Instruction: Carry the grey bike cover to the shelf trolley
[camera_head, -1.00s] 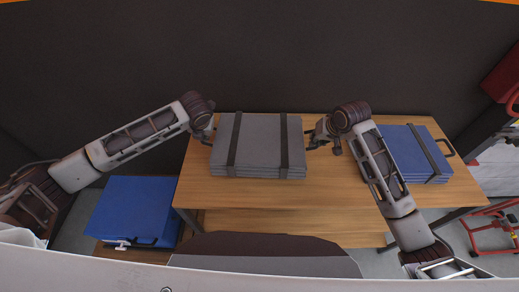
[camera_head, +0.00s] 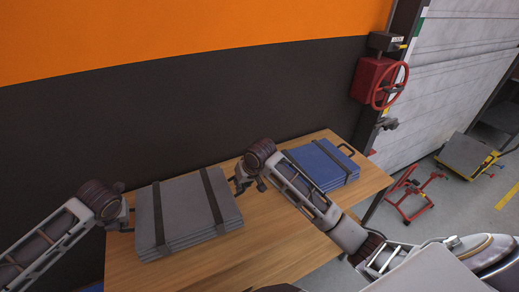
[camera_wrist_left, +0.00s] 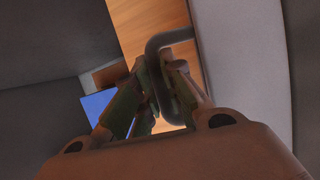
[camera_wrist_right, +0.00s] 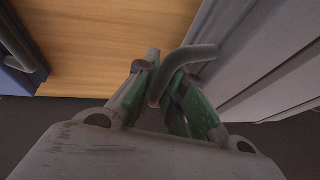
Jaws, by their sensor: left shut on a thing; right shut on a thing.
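The grey bike cover (camera_head: 187,215) is a flat folded stack with two dark straps, on or just above the wooden table (camera_head: 265,240); I cannot tell whether it touches. My left gripper (camera_head: 124,222) is shut on a grey handle at its left side, and the handle shows between the fingers in the left wrist view (camera_wrist_left: 170,40). My right gripper (camera_head: 244,186) is shut on the handle at its right side, and that handle shows in the right wrist view (camera_wrist_right: 190,56). I recognise no shelf trolley in these views.
A folded blue cover (camera_head: 318,165) lies on the table to the right, close to my right forearm. A red handwheel (camera_head: 390,86) is on the wall behind. A red stand (camera_head: 410,192) and a flat-topped lift (camera_head: 464,156) stand on the floor at right.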

